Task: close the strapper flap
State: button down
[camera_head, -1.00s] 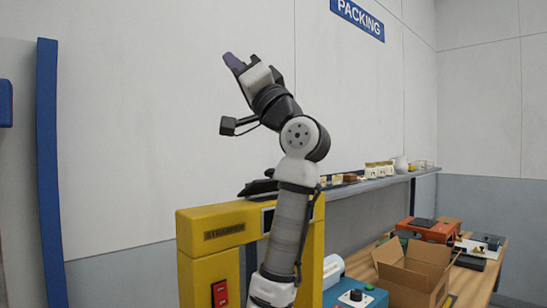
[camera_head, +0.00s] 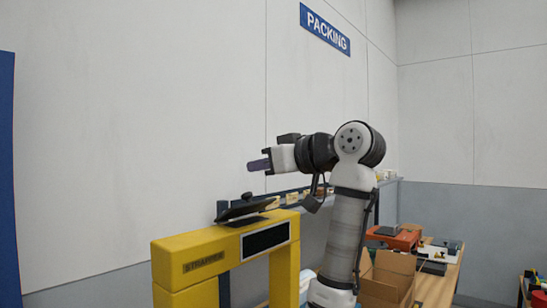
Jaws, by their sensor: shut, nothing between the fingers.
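The yellow strapper (camera_head: 205,262) stands at the lower left of the head view, with its name on the front of its top beam. A dark flap (camera_head: 243,209) stands tilted up on top of the beam, with a small knob on its upper edge. It looks open. My gripper (camera_head: 259,165) is above the flap and slightly to its right in the picture. Its fingers are shut, empty and point left. It is apart from the flap.
A dark panel in a pale frame (camera_head: 265,240) is on the strapper's side. To the right, a workbench (camera_head: 440,283) holds an open cardboard box (camera_head: 388,275) and an orange case (camera_head: 396,237). A shelf runs along the wall behind my arm. The space left of my gripper is clear.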

aim_at(250, 193)
jog(key=p+x, duration=0.1)
jog(key=x, duration=0.3)
jog(key=shift+r, duration=0.2)
jog(key=f, duration=0.1)
jog(key=f+p, duration=0.1)
jog(key=shift+s+d+f, duration=0.2)
jog(key=shift+d+f, duration=0.15)
jog(key=shift+s+d+f, duration=0.2)
jog(key=shift+s+f, duration=0.05)
jog(key=shift+f, duration=0.4)
jog(key=shift+s+d+f+b, duration=0.15)
jog(key=shift+f+b, duration=0.15)
jog(key=shift+b, duration=0.35)
jog(key=shift+r+t+y, duration=0.1)
jog(key=shift+t+y, duration=0.3)
jog(key=shift+s+d+t+y+b, duration=0.1)
jog(key=shift+t+y+b, duration=0.3)
jog(key=shift+b, duration=0.55)
